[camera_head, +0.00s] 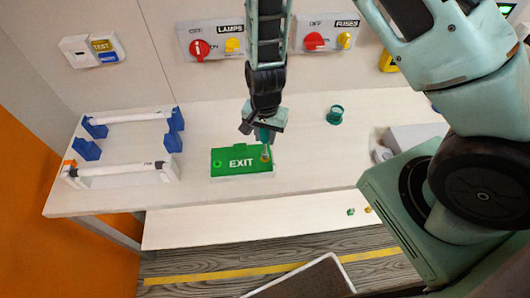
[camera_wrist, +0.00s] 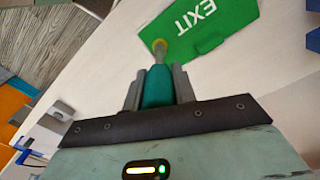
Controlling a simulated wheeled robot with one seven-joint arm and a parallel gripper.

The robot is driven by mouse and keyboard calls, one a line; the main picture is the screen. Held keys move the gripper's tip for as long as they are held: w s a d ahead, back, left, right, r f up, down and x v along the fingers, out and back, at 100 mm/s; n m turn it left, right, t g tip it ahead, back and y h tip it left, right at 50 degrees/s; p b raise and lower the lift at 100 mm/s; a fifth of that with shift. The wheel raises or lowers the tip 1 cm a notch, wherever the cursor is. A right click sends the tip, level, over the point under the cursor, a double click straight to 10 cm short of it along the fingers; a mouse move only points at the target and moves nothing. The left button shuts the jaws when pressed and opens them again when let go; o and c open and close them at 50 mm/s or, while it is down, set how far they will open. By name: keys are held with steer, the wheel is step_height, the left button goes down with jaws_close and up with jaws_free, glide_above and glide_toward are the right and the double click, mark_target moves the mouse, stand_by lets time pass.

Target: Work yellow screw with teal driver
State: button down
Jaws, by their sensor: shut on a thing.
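My gripper (camera_head: 264,132) is shut on the teal driver and points down over the right end of the green EXIT sign (camera_head: 240,163). The teal driver (camera_wrist: 158,87) has its handle between the two grey fingers in the wrist view, with its shaft pointing away from the gripper. The yellow screw (camera_wrist: 159,44) shows at the shaft's tip, at the edge of the sign; in the head view the yellow screw (camera_head: 265,157) lies right below the driver. The tip appears to meet the screw, but I cannot tell whether it is seated.
A teal cup (camera_head: 335,116) stands on the bench to the right. Blue brackets (camera_head: 87,150) and white tubes are at the left. Wall panels with LAMPS (camera_head: 230,29) and FUSES switches are behind. Small green and yellow pieces lie on the lower shelf (camera_head: 300,219). The bench front is clear.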

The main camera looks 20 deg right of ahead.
steer(key=shift+f, duration=0.45)
steer(key=shift+r, duration=0.1)
steer(key=m, duration=0.2)
steer(key=shift+r+m+p, duration=0.1)
steer(key=shift+m+p, duration=0.2)
steer(key=m, duration=0.2)
steer(key=shift+m, duration=0.3)
steer(key=m+p, duration=0.1)
steer(key=m, duration=0.1)
steer(key=shift+m+p, duration=0.3)
steer(key=shift+m, duration=1.1)
